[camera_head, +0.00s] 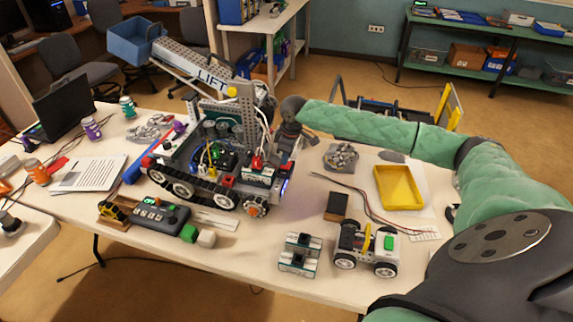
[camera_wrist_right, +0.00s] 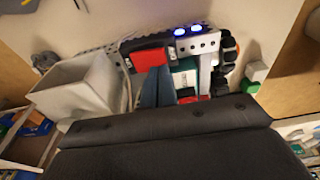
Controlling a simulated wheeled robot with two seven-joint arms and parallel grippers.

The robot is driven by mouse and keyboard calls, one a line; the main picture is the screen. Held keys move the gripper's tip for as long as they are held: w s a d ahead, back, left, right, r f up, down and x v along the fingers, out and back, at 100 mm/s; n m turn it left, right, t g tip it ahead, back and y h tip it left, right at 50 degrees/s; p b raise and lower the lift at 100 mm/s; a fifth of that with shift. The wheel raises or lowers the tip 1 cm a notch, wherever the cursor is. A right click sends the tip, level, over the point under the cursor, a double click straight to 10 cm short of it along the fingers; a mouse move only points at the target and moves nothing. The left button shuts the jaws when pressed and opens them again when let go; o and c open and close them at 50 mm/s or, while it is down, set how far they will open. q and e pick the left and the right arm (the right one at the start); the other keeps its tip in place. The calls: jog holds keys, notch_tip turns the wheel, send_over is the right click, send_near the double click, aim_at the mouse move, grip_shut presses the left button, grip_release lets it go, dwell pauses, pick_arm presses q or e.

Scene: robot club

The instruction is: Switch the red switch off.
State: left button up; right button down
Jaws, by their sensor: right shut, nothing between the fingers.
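The tracked robot (camera_head: 205,165) stands on the white table with its LIFT arm raised to the back left. A red part (camera_head: 257,162) that looks like the red switch sits on its right end, above a white and teal block. In the right wrist view a red block (camera_wrist_right: 150,57) lies just beyond the fingertips; I cannot tell its on or off position. My right gripper (camera_head: 284,146) reaches in from the right beside this end, its fingertips partly hidden in the head view. In the wrist view its two fingers (camera_wrist_right: 157,78) are together and empty. My left gripper is out of view.
A small wheeled car (camera_head: 366,250), teal-edged modules (camera_head: 300,252) and a yellow tray (camera_head: 398,188) are to the right. A remote-like box (camera_head: 160,217) lies in front of the tracks. Loose wires cross the table's right side. Two blue lights (camera_wrist_right: 188,30) glow near the red block.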

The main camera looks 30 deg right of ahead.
aim_at(286, 167)
jog(key=shift+f, duration=0.85)
dwell(0.8)
jog(key=shift+r, duration=0.25)
jog(key=shift+r+p, duration=0.25)
jog(key=shift+p, duration=0.2)
jog(key=shift+r+p, duration=1.45)
jog(key=shift+r, duration=0.3)
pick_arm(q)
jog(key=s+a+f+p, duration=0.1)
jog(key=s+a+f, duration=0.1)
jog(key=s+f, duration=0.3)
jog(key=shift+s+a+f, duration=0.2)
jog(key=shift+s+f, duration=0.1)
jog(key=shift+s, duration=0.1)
pick_arm(e)
jog(key=shift+r, duration=0.2)
